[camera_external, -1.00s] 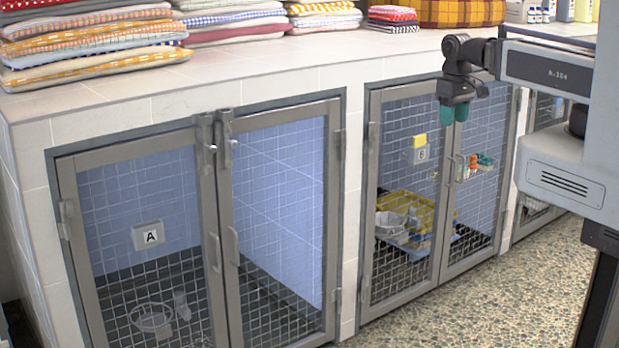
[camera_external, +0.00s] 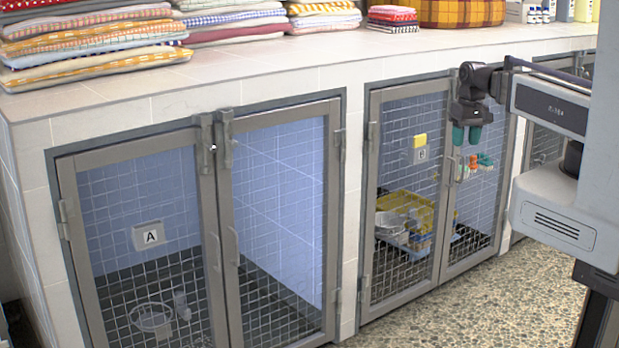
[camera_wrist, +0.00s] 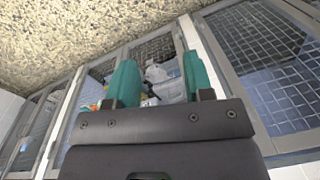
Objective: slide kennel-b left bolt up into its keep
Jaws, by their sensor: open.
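Kennel-b is the wire-mesh pair of doors in the middle of the external view, with a B plate (camera_external: 420,156) and a yellow tag on its left door (camera_external: 372,200). Both doors look shut. Its left bolt cannot be made out; my wrist and gripper cover the top of the meeting stiles, where kennel A carries its bolts. My gripper (camera_external: 466,135) is open and empty, its teal fingers pointing down in front of the upper part of the right door. In the wrist view my gripper (camera_wrist: 160,82) shows mesh doors and stored items beyond its fingers; no bolt is clear between them.
Kennel A (camera_external: 90,250) stands to the left, with bolts (camera_external: 226,128) at the top of its doors. Folded towels (camera_external: 90,40) lie on the tiled counter (camera_external: 300,62). Trays (camera_external: 405,210) sit inside kennel-b. The pebbled floor (camera_external: 480,305) before the doors is clear.

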